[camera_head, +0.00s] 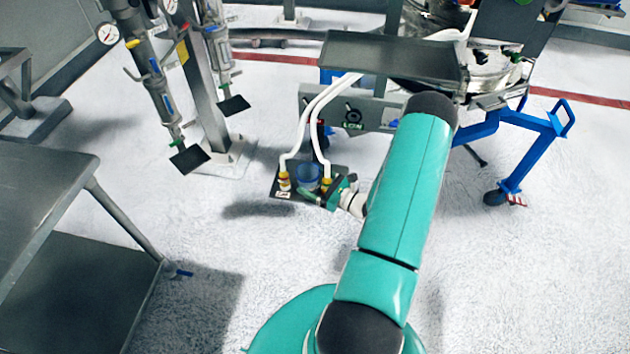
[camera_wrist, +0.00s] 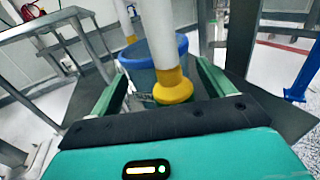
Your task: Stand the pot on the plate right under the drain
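The pot (camera_head: 307,177) is blue and upright, and stands over the dark plate (camera_head: 338,171) between two white hoses with yellow ends. In the wrist view the pot (camera_wrist: 148,66) is just beyond a yellow hose fitting (camera_wrist: 174,86), which hides part of it. A dark pipe (camera_head: 318,142) comes down above the pot; I cannot tell if it is the drain or is exactly in line. My gripper (camera_head: 318,192) is low at the pot's right front. In the wrist view its fingers (camera_wrist: 160,72) are spread, with a gap to the pot on the right.
The second yellow hose end (camera_head: 284,181) is left of the pot. A grey box (camera_head: 350,110) and blue-legged frame (camera_head: 535,130) stand behind. A metal table (camera_head: 40,190) is at left, a column (camera_head: 205,90) at back left. The white floor in front is open.

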